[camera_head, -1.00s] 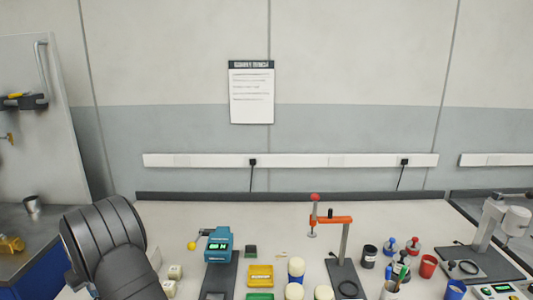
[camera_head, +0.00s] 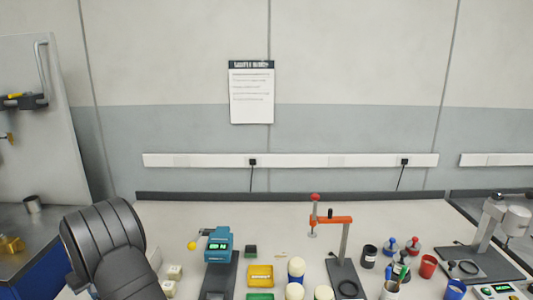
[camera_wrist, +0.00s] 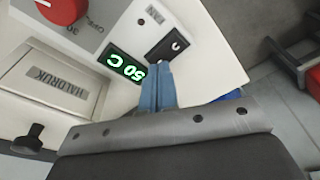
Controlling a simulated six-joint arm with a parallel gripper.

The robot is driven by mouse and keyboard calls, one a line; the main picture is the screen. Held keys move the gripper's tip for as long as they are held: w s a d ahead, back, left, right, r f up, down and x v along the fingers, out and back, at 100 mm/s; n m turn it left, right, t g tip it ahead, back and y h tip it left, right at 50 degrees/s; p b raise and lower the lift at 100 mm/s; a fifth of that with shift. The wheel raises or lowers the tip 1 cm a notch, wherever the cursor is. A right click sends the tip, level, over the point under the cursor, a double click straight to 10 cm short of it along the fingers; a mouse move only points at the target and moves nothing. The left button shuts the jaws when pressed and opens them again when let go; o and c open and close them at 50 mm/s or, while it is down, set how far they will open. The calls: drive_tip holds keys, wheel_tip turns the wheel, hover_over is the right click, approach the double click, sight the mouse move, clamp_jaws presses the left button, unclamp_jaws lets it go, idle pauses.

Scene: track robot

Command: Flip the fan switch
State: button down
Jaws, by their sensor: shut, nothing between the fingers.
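In the wrist view, a black rocker switch (camera_wrist: 167,43) with a white mark sits on the pale panel of a device (camera_wrist: 205,50). A green lit display (camera_wrist: 127,67) reading 50 C is left of the fingertips. My gripper is not in the head view.
The device also has a red knob (camera_wrist: 62,10), a plate marked HALDRUK (camera_wrist: 68,88) and a black knob (camera_wrist: 28,140).

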drive_tip(key=shift+f, duration=0.35)
drive_tip(key=shift+r, duration=3.5)
wheel_tip(320, 180, down, 7)
drive_tip(key=shift+r, duration=0.15)
drive_tip(key=s+d+r+n+t, duration=0.1)
drive_tip(key=s+r+n, duration=0.3)
drive_tip(key=r+n, duration=0.2)
drive_tip(key=s+r+n+t, duration=0.1)
drive_tip(key=s+r+n, duration=0.2)
drive_tip(key=r+n, duration=0.4)
drive_tip(key=v, duration=0.4)
drive_tip(key=shift+r, duration=0.4)
